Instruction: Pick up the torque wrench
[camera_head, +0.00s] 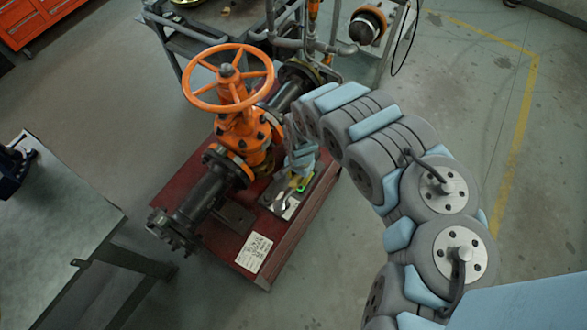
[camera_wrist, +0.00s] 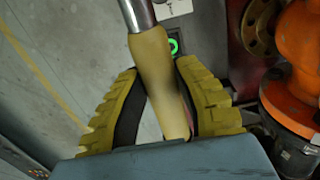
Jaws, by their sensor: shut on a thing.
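The torque wrench (camera_wrist: 158,75) shows in the wrist view with a tan-yellow handle and a metal shaft running up out of the top of the picture. My gripper (camera_wrist: 160,105) has its two yellow ridged fingers on either side of the handle and is shut on it. In the head view my gripper (camera_head: 301,160) is small, over the right part of the red stand, and the wrench (camera_head: 290,192) shows just below it. The handle's lower end is hidden by my gripper in the wrist view.
The orange gate valve (camera_head: 240,135) with its handwheel (camera_head: 228,76) stands on the red stand (camera_head: 185,185), close left of my gripper. A grey plate (camera_head: 291,207) and a paper sheet (camera_head: 254,252) lie on the stand. A workbench (camera_head: 60,235) is at left. Floor at right is clear.

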